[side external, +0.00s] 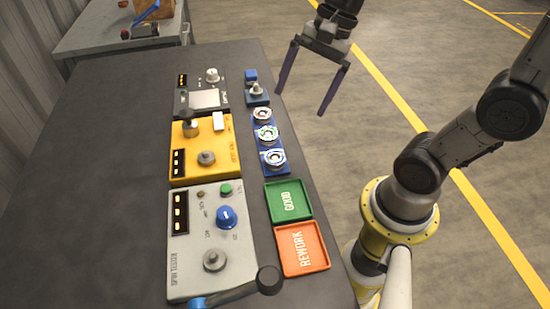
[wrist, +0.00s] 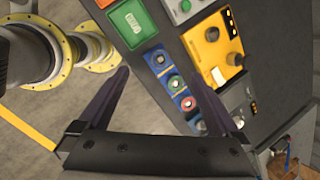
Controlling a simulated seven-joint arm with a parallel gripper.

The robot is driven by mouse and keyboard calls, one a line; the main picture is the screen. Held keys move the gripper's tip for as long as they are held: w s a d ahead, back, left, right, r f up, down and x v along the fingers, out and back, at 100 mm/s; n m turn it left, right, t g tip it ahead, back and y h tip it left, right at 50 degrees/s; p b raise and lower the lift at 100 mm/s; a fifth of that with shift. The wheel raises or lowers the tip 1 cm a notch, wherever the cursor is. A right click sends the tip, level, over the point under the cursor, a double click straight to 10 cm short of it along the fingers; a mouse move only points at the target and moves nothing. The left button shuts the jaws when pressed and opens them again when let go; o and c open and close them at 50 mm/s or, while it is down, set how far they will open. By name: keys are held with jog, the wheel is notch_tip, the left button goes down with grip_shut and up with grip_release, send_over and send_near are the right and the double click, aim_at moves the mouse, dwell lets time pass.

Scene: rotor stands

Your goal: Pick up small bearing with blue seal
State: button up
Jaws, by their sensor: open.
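A blue rack (side external: 280,147) near the table's right edge holds three small round bearings in a row. The bearing nearest the green tray (side external: 273,159) looks pale and largest; it also shows in the wrist view (wrist: 159,58). The middle bearing (side external: 265,133) and the far bearing (side external: 262,115) show hints of green and red. My gripper (side external: 302,103) is open and empty, raised to the right of the rack beyond the table edge. In the wrist view the rack lies between its fingers.
A green GOOD tray (side external: 289,201) and an orange REWORK tray (side external: 302,250) sit in front of the rack. A yellow device (side external: 204,147), a grey device (side external: 212,240) with a lever, and another device (side external: 201,95) stand to the left. A small knobbed block (side external: 257,93) stands behind the rack.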

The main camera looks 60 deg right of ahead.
jog(key=w+d+f+m+g+y, duration=0.1)
jog(key=w+d+f+m+g, duration=0.1)
jog(key=w+d+f+m, duration=0.25)
send_near(274, 158)
jog(key=shift+s+a+f+n, duration=0.2)
jog(key=shift+a+f, duration=0.1)
jog(key=shift+f, duration=0.25)
jog(key=shift+s+a+f+n, duration=0.15)
jog(key=shift+a+f, duration=0.15)
jog(key=shift+f, duration=0.25)
jog(key=shift+w+x, duration=0.1)
jog(key=shift+x, duration=1.2)
jog(key=shift+w+x, duration=0.15)
jog(key=shift+x, duration=1.15)
jog(key=shift+d, duration=0.2)
jog(key=c, duration=1.6)
jog(key=shift+o, duration=0.2)
